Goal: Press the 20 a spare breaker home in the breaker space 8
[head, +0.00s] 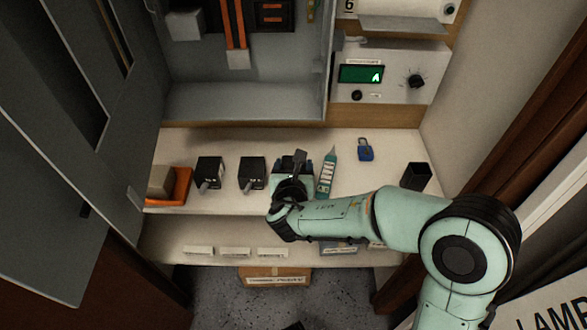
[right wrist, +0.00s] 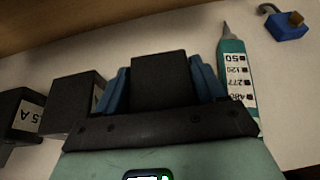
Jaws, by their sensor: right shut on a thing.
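My right gripper (head: 293,178) is over the white shelf, right of two loose breakers. In the right wrist view its blue fingers (right wrist: 162,88) are shut on the sides of a black breaker (right wrist: 162,75). The held breaker's label is hidden, so its rating cannot be read. I cannot tell whether it still touches the shelf. Two other black breakers, the left one (head: 209,171) and the middle one (head: 252,173), stand on the shelf. The open grey panel box (head: 250,98) is behind, with orange bars (head: 235,25); space 8 cannot be made out. My left gripper is not in view.
A teal tester (head: 327,174) lies just right of the gripper, with a blue padlock (head: 365,150) beyond. A black open holder (head: 415,176) stands at right, an orange tray (head: 181,186) at left. A control box (head: 395,78) with a green display and the grey panel door (head: 50,130) flank the panel.

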